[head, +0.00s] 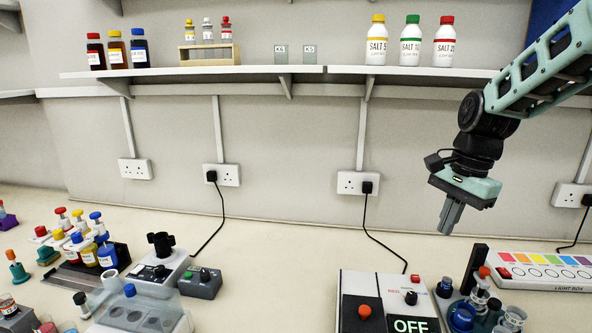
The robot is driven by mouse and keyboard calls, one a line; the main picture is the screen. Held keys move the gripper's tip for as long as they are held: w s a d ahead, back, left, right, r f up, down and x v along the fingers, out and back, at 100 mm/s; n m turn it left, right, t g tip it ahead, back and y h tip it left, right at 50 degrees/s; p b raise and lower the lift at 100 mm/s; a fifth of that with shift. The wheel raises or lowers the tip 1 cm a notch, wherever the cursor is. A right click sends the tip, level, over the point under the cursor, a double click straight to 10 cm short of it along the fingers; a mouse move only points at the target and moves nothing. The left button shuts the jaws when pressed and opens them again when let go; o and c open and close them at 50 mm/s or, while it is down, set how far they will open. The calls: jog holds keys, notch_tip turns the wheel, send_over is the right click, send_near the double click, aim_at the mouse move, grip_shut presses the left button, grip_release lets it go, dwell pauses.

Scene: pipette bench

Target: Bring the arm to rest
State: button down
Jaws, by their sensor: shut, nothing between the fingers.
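My gripper (451,217) hangs at the right of the head view, at the end of my teal and black arm. Its fingers point down and are closed together with nothing between them. It is above the bench, in front of the back wall, and touches nothing that I can see.
Below my gripper stand a device with an OFF display (408,325) and a cluster of small vials (480,310). A light box (545,271) lies at the right. A shelf (240,75) with bottles runs along the wall. Coloured bottles (84,250) crowd the left bench.

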jog(key=s+a+f+n+b, duration=0.2)
jog(key=s+a+f+n, duration=0.2)
jog(key=s+a+n, duration=0.95)
jog(key=s+a+f+n, duration=0.2)
jog(key=s+a+n, duration=0.1)
jog(key=s, duration=0.3)
jog(key=s+a+f+n+h, duration=0.1)
jog(key=s+a+f+n, duration=0.1)
jog(key=s+n, duration=0.3)
jog(key=shift+s+a+f+b, duration=0.15)
jog(key=shift+s+a+b, duration=0.2)
jog(key=shift+a, duration=0.3)
